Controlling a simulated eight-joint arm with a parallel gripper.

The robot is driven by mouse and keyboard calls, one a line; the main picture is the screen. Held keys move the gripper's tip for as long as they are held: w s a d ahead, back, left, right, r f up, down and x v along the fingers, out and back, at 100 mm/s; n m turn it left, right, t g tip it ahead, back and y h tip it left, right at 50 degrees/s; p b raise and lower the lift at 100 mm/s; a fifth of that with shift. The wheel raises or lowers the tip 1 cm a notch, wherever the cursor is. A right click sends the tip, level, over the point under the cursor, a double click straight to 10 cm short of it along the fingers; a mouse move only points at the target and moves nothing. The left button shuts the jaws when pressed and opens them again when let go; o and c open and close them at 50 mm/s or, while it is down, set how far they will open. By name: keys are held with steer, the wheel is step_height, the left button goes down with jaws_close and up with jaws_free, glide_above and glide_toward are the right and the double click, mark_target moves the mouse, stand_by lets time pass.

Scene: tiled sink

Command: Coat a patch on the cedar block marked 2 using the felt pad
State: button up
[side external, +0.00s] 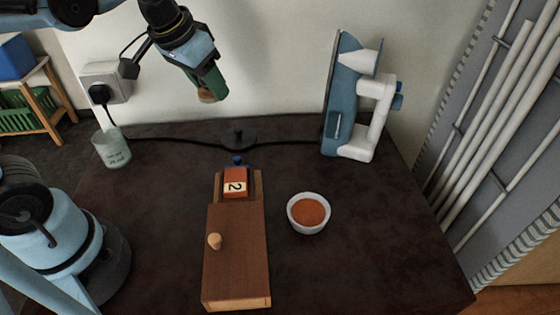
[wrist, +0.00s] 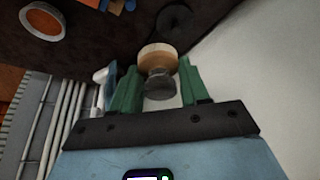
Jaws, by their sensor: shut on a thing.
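The cedar block marked 2 (side external: 235,183) is orange-red with a white label. It sits in the uncovered far end of a long wooden box (side external: 236,250). My gripper (side external: 207,86) is high above the back of the table, left of the block and well apart from it. Its green fingers are shut on the felt pad, a round piece with a tan disc and a grey knob (wrist: 159,55) in the wrist view. In the side view only a brownish end of the pad (side external: 207,96) shows. A white bowl (side external: 293,222) holds red-brown stuff; it also shows in the wrist view (wrist: 28,25).
The box's brown lid has a pale knob (side external: 214,241). A glass cup (side external: 112,150) stands at the left. A blue and white device (side external: 350,105) stands at the back right. A black cable (side external: 190,142) crosses the back to a wall socket. The table's front right is clear.

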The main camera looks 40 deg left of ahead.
stand_by(0.3)
steer(key=w+d+f+m+g+h, duration=0.1)
steer(key=d+f+m+h, duration=0.1)
steer(key=d+m, duration=0.35)
steer(key=w+d+f+m+h, duration=0.1)
steer(key=w+d+f+m, duration=0.1)
steer(key=d+m, duration=0.35)
steer(key=m+g+h, duration=0.2)
steer(key=m+g, duration=0.1)
steer(key=m, duration=0.4)
glide_above(314, 216)
steer(key=a, duration=0.1)
step_height(314, 216, down, 5)
steer(key=shift+f, duration=0.1)
steer(key=shift+a+f, duration=0.1)
steer(key=shift+f, duration=2.6)
steer(key=shift+f+y, duration=0.3)
steer(key=shift+f, duration=0.3)
step_height(314, 216, up, 7)
